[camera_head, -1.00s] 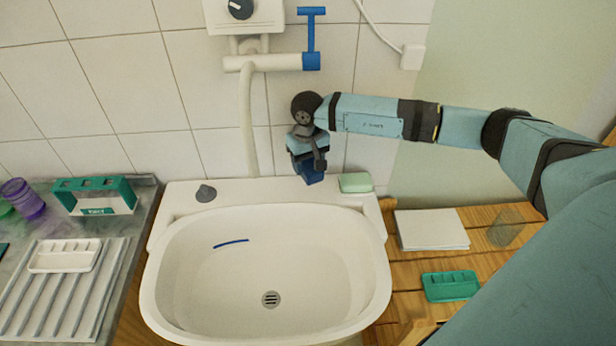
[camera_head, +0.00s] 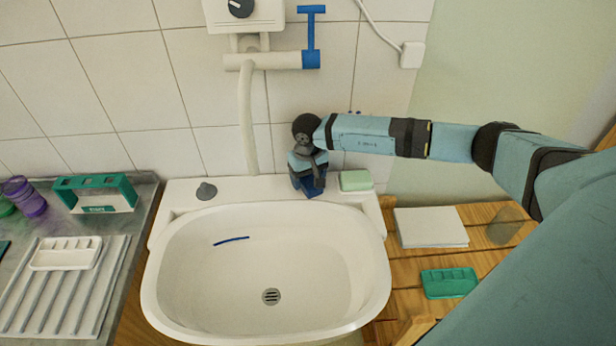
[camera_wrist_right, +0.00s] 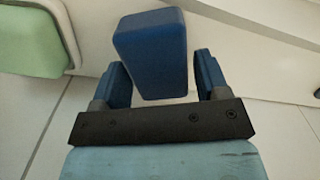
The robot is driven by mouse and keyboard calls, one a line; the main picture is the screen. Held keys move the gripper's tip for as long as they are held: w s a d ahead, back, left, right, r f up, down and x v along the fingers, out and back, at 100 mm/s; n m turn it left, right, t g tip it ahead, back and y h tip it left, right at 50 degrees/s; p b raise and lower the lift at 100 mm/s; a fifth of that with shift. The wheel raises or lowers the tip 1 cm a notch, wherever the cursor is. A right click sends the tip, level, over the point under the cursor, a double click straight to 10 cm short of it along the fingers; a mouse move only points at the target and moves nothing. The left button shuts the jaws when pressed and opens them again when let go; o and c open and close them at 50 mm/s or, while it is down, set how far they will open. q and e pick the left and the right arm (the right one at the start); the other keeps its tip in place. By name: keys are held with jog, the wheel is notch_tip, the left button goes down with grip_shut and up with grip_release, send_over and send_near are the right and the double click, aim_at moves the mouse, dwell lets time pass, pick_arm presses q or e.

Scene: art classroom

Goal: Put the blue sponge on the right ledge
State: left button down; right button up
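The blue sponge (camera_wrist_right: 152,52) is a dark blue block between the two blue-padded fingers of my right gripper (camera_wrist_right: 163,78) in the wrist view. Narrow pale gaps show between it and the fingers, so the gripper looks open around it. In the head view my right gripper (camera_head: 311,188) is low at the back right of the sink, over the right ledge (camera_head: 334,194). There the sponge is hard to tell from the blue fingers. I cannot tell exactly how the sponge touches the ledge. My left gripper is out of view.
A green soap-like block (camera_head: 356,181) lies on the ledge just right of the gripper. The white basin (camera_head: 200,270) opens in front, with a blue mark inside. The tiled wall is close behind.

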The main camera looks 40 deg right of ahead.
aim_at(308, 177)
jog(key=shift+o, duration=0.4)
jog(key=shift+r, duration=0.45)
notch_tip(308, 177, up, 7)
dwell(0.4)
